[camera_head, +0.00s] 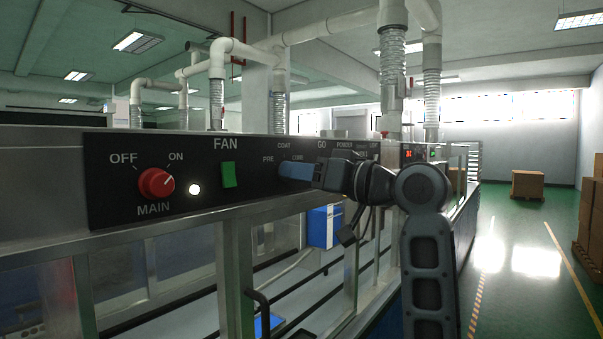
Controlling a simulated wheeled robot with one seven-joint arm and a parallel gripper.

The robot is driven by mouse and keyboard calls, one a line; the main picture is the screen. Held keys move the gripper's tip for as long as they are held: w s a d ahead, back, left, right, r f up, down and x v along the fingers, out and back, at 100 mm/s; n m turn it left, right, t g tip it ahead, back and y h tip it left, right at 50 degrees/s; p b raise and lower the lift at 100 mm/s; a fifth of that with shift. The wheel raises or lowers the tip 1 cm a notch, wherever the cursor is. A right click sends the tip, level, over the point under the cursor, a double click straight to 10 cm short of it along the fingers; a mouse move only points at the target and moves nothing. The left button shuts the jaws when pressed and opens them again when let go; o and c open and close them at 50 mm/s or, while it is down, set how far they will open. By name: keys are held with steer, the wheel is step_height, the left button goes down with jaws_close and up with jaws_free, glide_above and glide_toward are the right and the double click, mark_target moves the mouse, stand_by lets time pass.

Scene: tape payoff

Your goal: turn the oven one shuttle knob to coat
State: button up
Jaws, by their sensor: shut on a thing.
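The control panel (110,186) is dark and runs along the front of the machine. The labels PRE, COAT and CURE arc over the place of the shuttle knob. My gripper (297,171) reaches in from the right and is shut there. A blue piece at its end lies nearly level just below PRE and CURE, under COAT. I cannot tell whether this blue piece is a finger or part of the knob. The knob's pointer and exact setting cannot be made out.
Left on the panel are a red MAIN knob (156,184), a white lamp (194,190) and a green FAN switch (229,175). My arm hides part of the panel's right side. A blue box (324,226) hangs below. Green floor lies open at right, with cartons (527,184) beyond.

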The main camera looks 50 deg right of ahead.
steer(key=o, duration=1.1)
steer(key=shift+c, duration=0.2)
steer(key=s+b, duration=0.1)
steer(key=s, duration=0.6)
steer(key=shift+s+d+f, duration=0.3)
steer(key=shift+s, duration=0.05)
